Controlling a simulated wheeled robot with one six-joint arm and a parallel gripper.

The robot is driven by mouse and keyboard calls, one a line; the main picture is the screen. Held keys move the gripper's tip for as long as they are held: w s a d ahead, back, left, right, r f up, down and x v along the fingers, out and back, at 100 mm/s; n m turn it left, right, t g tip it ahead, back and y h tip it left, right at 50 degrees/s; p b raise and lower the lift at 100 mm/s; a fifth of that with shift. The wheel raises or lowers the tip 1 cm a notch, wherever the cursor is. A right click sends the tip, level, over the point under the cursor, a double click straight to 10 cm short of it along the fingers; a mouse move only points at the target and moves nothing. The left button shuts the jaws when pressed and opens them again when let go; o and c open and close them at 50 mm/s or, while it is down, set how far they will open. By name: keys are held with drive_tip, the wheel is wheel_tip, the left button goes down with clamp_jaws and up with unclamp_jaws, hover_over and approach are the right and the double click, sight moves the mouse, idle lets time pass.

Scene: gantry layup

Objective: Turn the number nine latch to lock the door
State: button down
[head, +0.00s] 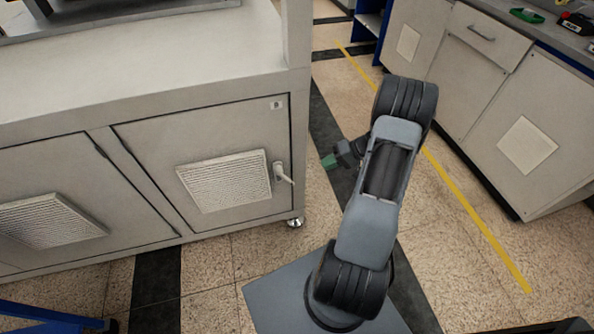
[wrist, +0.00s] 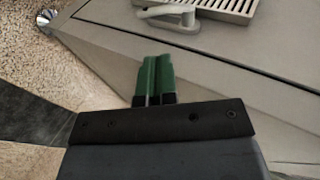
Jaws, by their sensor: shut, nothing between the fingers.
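The latch (head: 282,173) is a light grey lever handle at the right edge of a closed cabinet door (head: 215,135). In the head view its lever slants down to the right. A small label (head: 277,104) sits above it near the door's top corner; its mark is too small to read surely. In the wrist view the latch (wrist: 178,16) lies at the top, beyond my fingertips. My gripper (head: 328,161) has green fingers and is to the right of the latch, apart from it. In the wrist view my gripper (wrist: 154,72) is shut and empty.
A vent grille (head: 225,181) is left of the latch. A second door with a grille (head: 50,220) is farther left. A metal foot (head: 295,222) supports the cabinet corner. Another cabinet (head: 510,110) stands at the right, across an open floor aisle with a yellow line (head: 470,210).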

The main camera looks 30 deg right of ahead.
sight(285, 176)
drive_tip(key=b+x, duration=0.2)
drive_tip(key=x, duration=1.1)
drive_tip(key=shift+w+f+t, duration=0.35)
drive_tip(key=shift+w+t, duration=0.05)
drive_tip(key=shift+d, duration=0.1)
